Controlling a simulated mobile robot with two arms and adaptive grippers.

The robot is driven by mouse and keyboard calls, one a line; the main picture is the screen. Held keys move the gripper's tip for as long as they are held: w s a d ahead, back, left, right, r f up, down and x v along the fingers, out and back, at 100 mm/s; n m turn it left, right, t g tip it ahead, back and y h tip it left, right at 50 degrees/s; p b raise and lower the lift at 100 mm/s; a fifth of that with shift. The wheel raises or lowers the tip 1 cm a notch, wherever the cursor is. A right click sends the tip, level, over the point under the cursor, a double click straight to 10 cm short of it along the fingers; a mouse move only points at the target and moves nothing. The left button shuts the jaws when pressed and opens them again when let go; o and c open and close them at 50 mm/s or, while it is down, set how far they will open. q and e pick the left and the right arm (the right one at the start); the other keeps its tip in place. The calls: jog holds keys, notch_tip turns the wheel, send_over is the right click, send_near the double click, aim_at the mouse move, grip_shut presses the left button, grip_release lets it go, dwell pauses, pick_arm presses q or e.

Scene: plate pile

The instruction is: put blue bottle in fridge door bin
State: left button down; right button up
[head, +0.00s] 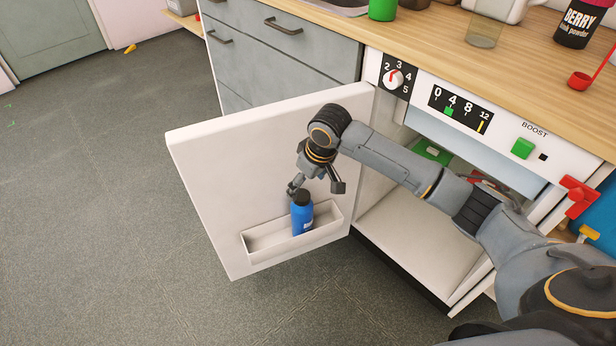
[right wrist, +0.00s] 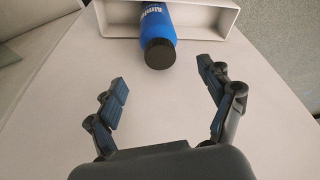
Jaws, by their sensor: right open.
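The blue bottle (head: 302,215) with a black cap stands in the white bin (head: 262,240) on the inner face of the open fridge door (head: 215,165). It is upright or nearly so. In the right wrist view the bottle (right wrist: 158,30) lies ahead of the fingers, with its cap toward me and the bin (right wrist: 205,14) around its lower part. My right gripper (head: 315,187) is open and empty just above the bottle; its fingers (right wrist: 165,95) are spread apart and clear of the cap. My left gripper is not in view.
The fridge interior (head: 425,235) is open right of the door, under a control panel (head: 465,112) with knobs. A wooden counter (head: 440,45) holds a black berry tub (head: 580,22) and a glass (head: 485,30). Drawers (head: 290,50) stand behind the door. The grey floor at left is mostly free.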

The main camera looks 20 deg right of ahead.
jog(key=s+a+f+y, duration=0.1)
jog(key=s+a+f, duration=0.15)
jog(key=s, duration=0.25)
jog(key=s+a+f+n, duration=0.1)
jog(key=s+a, duration=0.2)
jog(key=s, duration=0.1)
jog(key=s+a+f+y, duration=0.1)
jog(key=s+a+f, duration=0.15)
jog(key=s, duration=0.25)
jog(key=s+d+m+h, duration=0.1)
jog(key=s+d, duration=0.2)
jog(key=s, duration=0.5)
jog(key=s+d+m+h, duration=0.2)
jog(key=s+d, duration=0.2)
jog(key=s, duration=0.4)
jog(key=shift+d+r+m+t, duration=0.2)
jog(key=shift+d+m+t, duration=0.05)
jog(key=shift+m+t, duration=0.05)
